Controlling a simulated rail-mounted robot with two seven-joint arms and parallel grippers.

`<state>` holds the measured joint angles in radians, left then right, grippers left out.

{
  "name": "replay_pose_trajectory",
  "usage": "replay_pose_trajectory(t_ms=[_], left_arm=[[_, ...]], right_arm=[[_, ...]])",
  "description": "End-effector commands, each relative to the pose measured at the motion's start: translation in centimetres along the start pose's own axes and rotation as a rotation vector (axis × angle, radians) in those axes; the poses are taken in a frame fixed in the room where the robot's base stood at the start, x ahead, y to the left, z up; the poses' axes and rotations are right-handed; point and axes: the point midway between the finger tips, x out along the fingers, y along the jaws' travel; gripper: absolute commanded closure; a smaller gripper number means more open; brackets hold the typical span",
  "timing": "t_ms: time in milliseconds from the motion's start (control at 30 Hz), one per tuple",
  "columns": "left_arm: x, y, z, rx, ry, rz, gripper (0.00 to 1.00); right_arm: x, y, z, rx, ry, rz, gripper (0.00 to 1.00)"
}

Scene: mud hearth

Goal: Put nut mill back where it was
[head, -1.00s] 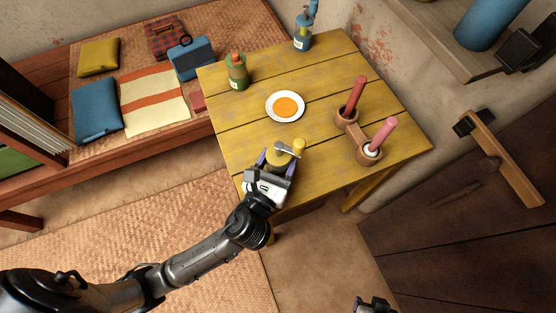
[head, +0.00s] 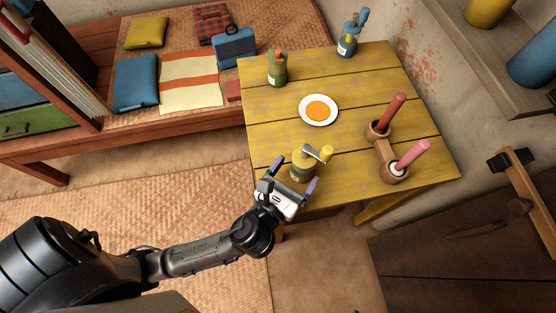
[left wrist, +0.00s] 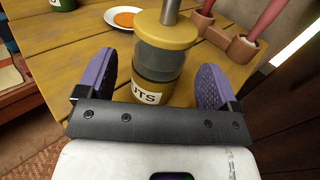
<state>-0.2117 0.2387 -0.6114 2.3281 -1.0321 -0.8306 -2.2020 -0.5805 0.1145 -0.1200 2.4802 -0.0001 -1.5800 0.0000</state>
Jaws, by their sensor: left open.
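The nut mill (head: 301,167), with a yellow lid, a grey crank and a yellow knob, stands upright on the yellow table (head: 345,139) near its front left edge. In the left wrist view the nut mill (left wrist: 158,75) shows a label ending in "TS" and stands just beyond the fingers. My left gripper (head: 288,182) is open, its purple fingers spread wide at the near side of the mill. In the left wrist view the fingers (left wrist: 157,85) lie to either side of the mill with gaps, apart from it. My right gripper is not in view.
A white plate (head: 303,112) with orange food lies behind the mill. A wooden double holder (head: 384,150) with red and pink sticks stands right. A green bottle (head: 277,71) and a blue bottle (head: 348,40) stand at the back.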

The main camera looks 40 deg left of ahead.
Motion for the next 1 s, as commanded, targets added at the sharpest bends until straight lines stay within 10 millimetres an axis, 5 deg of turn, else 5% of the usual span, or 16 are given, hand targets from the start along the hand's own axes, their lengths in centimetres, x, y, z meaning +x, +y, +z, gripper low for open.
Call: replay_pose_trajectory(t_ms=[433, 1000], left_arm=[[-7.3, 0.0, -0.1, 0.0, 0.003, 0.0, 0.14], [-8.7, 0.0, 0.0, 0.0, 0.0, -0.001, 0.14]], right_arm=[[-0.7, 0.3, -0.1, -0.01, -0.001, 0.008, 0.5], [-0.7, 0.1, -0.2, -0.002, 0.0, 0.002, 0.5]])
